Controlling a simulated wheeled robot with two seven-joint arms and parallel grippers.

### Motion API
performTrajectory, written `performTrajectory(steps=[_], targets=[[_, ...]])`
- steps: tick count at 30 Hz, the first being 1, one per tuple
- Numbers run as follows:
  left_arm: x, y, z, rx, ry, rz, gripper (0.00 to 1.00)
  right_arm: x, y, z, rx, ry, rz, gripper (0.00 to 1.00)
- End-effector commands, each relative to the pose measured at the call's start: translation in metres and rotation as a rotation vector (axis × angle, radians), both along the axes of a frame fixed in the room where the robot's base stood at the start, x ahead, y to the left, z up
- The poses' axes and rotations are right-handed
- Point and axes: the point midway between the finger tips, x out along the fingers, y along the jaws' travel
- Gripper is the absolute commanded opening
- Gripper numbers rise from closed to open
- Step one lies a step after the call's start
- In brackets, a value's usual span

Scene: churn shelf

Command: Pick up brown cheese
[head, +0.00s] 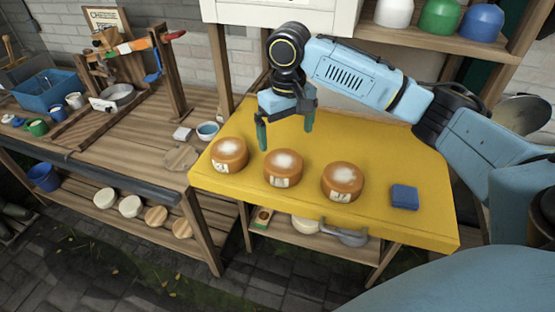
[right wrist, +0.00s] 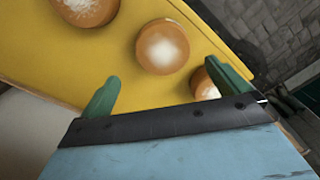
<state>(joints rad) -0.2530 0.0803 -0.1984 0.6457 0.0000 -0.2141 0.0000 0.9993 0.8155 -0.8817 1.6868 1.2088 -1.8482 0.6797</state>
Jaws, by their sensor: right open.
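Three round brown cheeses with pale tops and white labels stand in a row on a yellow table (head: 400,150): the left cheese (head: 229,154), the middle cheese (head: 283,168) and the right cheese (head: 342,181). My right gripper (head: 285,130) is open and empty, above the table behind the left and middle cheeses. In the right wrist view, one cheese (right wrist: 162,46) lies ahead of the open fingers (right wrist: 168,92). Another cheese (right wrist: 86,8) is cut off at the top, and a third (right wrist: 204,84) is partly hidden by the right finger. My left gripper is out of view.
A blue block (head: 404,197) lies on the yellow table at the right. A wooden bench (head: 120,140) on the left holds a small bowl (head: 208,130), a round board (head: 181,157) and a blue bin (head: 48,90). A shelf (head: 440,42) with several coloured containers is above the table's back right.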

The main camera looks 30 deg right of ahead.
Motion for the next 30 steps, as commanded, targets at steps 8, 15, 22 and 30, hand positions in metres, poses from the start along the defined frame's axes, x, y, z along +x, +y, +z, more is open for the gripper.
performTrajectory(steps=[8, 15, 22, 30], targets=[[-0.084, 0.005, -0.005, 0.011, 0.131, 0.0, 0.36, 0.0, 0.0, -0.049, -0.001, 0.001, 0.0, 1.0], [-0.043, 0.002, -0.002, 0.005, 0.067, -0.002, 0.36, 0.002, 0.002, -0.067, 0.0, 0.001, 0.002, 1.0], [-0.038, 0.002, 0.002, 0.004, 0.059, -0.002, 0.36, 0.005, 0.004, -0.101, 0.0, 0.001, 0.001, 1.0], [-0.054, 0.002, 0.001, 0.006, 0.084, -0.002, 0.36, 0.006, 0.004, -0.109, 0.0, -0.003, 0.002, 1.0]])
